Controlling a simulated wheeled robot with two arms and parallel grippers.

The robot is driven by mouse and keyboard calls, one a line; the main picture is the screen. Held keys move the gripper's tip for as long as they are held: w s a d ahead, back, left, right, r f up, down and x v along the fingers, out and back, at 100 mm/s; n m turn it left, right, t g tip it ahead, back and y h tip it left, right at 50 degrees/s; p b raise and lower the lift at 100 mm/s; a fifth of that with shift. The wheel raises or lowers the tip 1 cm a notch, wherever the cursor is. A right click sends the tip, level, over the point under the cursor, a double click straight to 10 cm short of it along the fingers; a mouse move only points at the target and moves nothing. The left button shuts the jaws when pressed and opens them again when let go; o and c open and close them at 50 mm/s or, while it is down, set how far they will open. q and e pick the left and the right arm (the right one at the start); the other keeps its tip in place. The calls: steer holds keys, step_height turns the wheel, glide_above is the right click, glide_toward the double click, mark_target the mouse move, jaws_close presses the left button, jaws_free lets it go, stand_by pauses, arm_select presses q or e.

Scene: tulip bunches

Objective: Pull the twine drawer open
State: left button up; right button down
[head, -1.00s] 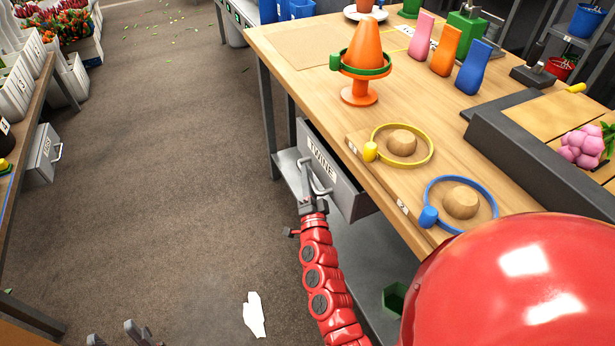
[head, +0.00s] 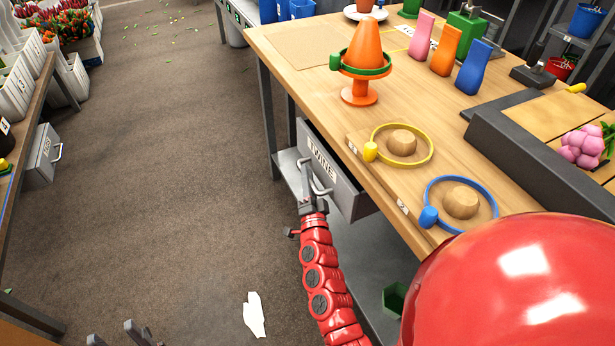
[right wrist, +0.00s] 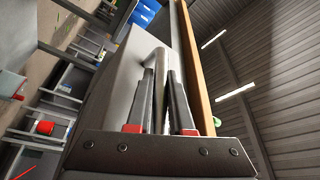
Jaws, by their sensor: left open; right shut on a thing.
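The twine drawer (head: 340,190) is grey with a "TWINE" label, under the left edge of the wooden table. Its front stands a little out from the table edge; its inside is barely visible. My right gripper (head: 312,197) is shut on the drawer's handle (head: 322,178). In the right wrist view my right gripper's fingers (right wrist: 162,95) are on either side of the handle (right wrist: 156,55), against the grey drawer front (right wrist: 112,95). My left gripper (head: 116,336) is open and empty at the bottom left, low over the floor, partly cut off by the frame.
The table (head: 300,50) holds an orange cone with a green ring (head: 362,45), a yellow ring (head: 432,150), a blue ring (head: 493,195) and several coloured vases. A grey labelled box (head: 42,155) hangs at the left bench. The floor left of the drawer is clear, except a white scrap (head: 254,315).

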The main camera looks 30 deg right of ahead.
steer(key=w+a+p, duration=0.1)
steer(key=a+p, duration=0.1)
steer(key=a, duration=2.2)
steer(key=shift+w+a+p, duration=0.2)
steer(key=shift+a+p, duration=0.15)
steer(key=c, duration=0.8)
jaws_free()
steer(key=p+v, duration=0.1)
steer(key=v, duration=1.6)
steer(key=shift+s, duration=0.2)
